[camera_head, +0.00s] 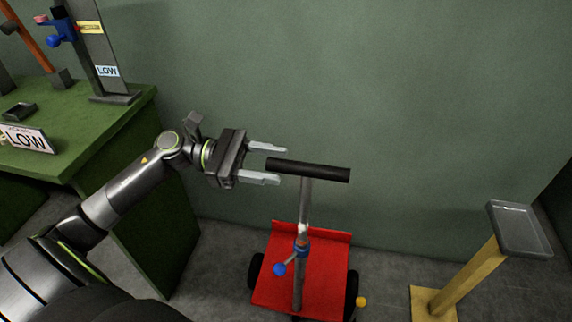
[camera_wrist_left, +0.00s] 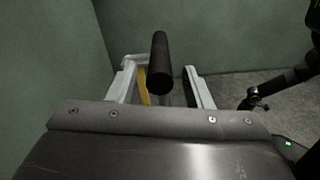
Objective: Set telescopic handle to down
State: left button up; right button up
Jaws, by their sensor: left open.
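The telescopic handle is a T shape with a black crossbar (camera_head: 315,171) on a grey metal post (camera_head: 304,210). It stands raised above a red cart (camera_head: 325,262). A blue and orange collar with a blue-knobbed lever (camera_head: 280,268) sits low on the post. My left gripper (camera_head: 265,163) is open, its fingers pointing right at the left end of the crossbar. In the left wrist view the black crossbar (camera_wrist_left: 160,65) shows end-on between the open fingers, apart from both. My right gripper is not in the head view.
A green workbench (camera_head: 120,125) with a LOW sign (camera_head: 26,139) and an upright with a blue clamp (camera_head: 62,31) stands at left. A grey tray on a yellow post (camera_head: 520,228) stands at right. The green wall (camera_head: 400,100) is close behind the cart.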

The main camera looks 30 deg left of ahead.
aim_at(286, 167)
pick_arm(q)
jog(key=shift+x, duration=1.7)
jog(key=shift+c, duration=0.5)
grip_shut()
